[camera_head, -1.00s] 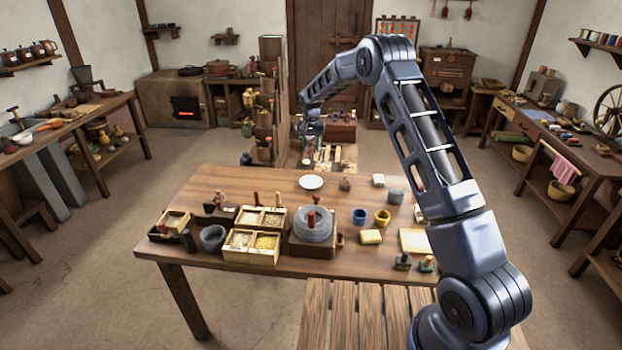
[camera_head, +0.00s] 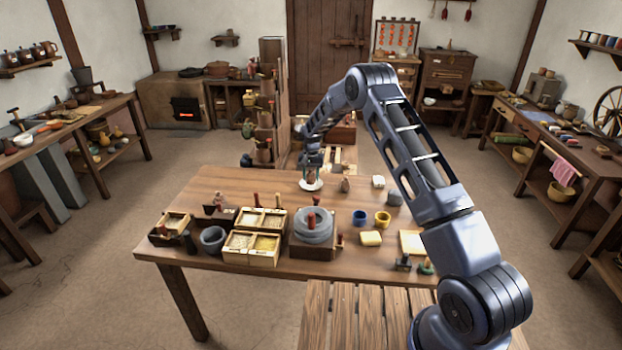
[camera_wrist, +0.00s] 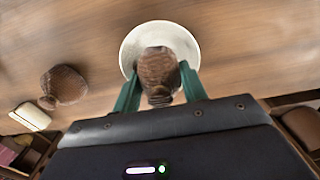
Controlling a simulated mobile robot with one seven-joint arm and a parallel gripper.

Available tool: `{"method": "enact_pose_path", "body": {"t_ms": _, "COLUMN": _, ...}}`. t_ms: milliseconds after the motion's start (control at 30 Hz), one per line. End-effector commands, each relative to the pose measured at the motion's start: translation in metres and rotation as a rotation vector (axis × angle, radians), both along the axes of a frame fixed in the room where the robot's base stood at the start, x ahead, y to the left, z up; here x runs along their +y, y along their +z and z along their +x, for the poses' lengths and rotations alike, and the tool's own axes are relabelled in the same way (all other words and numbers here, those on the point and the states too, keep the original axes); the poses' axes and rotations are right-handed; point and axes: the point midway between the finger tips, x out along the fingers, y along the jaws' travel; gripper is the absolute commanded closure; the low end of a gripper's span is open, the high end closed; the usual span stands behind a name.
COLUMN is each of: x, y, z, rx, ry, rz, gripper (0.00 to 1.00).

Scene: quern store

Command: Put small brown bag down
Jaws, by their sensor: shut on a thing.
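The small brown bag (camera_wrist: 158,72) is between the two green fingers of my gripper (camera_wrist: 158,84) in the wrist view, and my gripper is shut on it. In the head view my gripper (camera_head: 312,174) is over the white plate (camera_head: 311,186) near the far edge of the table. The white plate (camera_wrist: 181,36) lies behind the bag in the wrist view. I cannot tell whether the bag touches the plate. A second brown bag (camera_wrist: 66,85) stands on the table beside the plate; it also shows in the head view (camera_head: 345,185).
The wooden table (camera_head: 235,182) also holds a stone quern (camera_head: 314,228), open grain boxes (camera_head: 250,247), a blue cup (camera_head: 360,217) and a yellow cup (camera_head: 383,219). A pale block (camera_head: 378,181) lies right of the second bag. The tabletop left of the plate is clear.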

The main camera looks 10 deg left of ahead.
Motion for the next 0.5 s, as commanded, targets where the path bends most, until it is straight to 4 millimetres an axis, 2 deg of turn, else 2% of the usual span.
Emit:
{"method": "enact_pose_path", "body": {"t_ms": 100, "x": 0.0001, "y": -0.0109, "z": 0.0002, "rx": -0.001, "ry": 0.0, "rz": 0.0, "gripper": 0.83}}
{"method": "enact_pose_path", "body": {"t_ms": 500, "x": 0.0001, "y": -0.0146, "z": 0.0001, "rx": 0.0, "ry": 0.0, "rz": 0.0, "gripper": 0.83}}
